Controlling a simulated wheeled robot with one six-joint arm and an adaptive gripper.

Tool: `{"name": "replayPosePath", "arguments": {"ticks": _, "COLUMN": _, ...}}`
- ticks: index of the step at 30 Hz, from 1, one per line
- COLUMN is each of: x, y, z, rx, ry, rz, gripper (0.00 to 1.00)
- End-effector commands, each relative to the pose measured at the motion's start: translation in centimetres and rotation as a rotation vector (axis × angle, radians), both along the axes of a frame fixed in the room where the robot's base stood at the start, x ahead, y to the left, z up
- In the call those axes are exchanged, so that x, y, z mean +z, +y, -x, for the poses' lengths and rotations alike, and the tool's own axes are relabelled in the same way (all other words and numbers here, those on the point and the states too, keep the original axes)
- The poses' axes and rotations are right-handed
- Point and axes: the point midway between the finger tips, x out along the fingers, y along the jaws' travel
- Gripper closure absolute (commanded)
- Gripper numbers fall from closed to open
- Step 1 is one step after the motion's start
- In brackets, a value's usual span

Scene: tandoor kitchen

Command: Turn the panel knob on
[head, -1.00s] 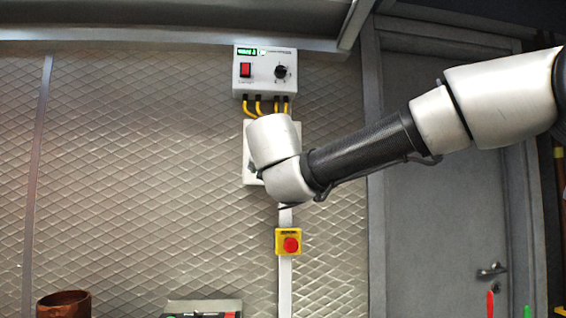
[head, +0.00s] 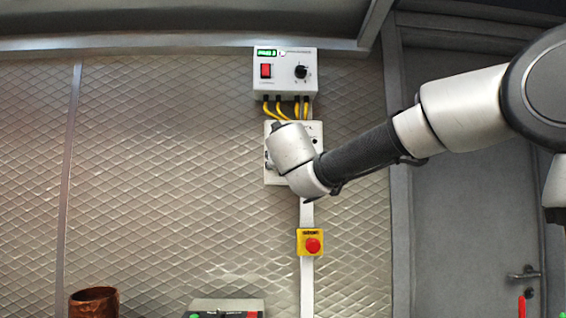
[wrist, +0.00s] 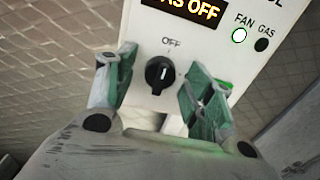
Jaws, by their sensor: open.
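The panel's amber display (wrist: 186,10) reads GAS OFF. My gripper (wrist: 157,72) is open, with a green-padded finger on each side of the knob. I cannot tell whether either finger touches it. In the head view, the end of my arm covers much of a lower white box (head: 311,129). My fingers and this knob are hidden there.
Above in the head view is a control box (head: 285,84) with a red switch, a dial and yellow cables. A red stop button (head: 313,246) sits below. A copper pot (head: 94,303) stands lower left. In the wrist view, the FAN light (wrist: 239,36) is lit and GAS is dark.

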Motion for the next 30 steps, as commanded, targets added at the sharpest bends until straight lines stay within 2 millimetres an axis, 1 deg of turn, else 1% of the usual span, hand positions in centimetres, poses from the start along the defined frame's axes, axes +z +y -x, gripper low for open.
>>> {"name": "replayPosePath", "arguments": {"ticks": 4, "x": 0.01, "y": -0.01, "z": 0.03, "rx": 0.0, "ry": 0.0, "rz": -0.001, "gripper": 0.47}}
{"name": "replayPosePath", "arguments": {"ticks": 8, "x": 0.0, "y": -0.01, "z": 0.04, "rx": 0.0, "ry": 0.0, "rz": -0.001, "gripper": 0.71}}
{"name": "replayPosePath", "arguments": {"ticks": 9, "x": 0.0, "y": -0.01, "z": 0.04, "rx": 0.0, "ry": 0.0, "rz": -0.001, "gripper": 0.78}}
{"name": "replayPosePath", "arguments": {"ticks": 12, "x": 0.0, "y": -0.01, "z": 0.05, "rx": 0.0, "ry": 0.0, "rz": -0.001, "gripper": 0.94}}
{"name": "replayPosePath", "arguments": {"ticks": 23, "x": -0.01, "y": -0.01, "z": 0.05, "rx": 0.0, "ry": 0.0, "rz": -0.042, "gripper": 0.94}}
{"name": "replayPosePath", "arguments": {"ticks": 30, "x": -0.02, "y": -0.01, "z": 0.06, "rx": 0.0, "ry": 0.002, "rz": -0.184, "gripper": 0.94}}
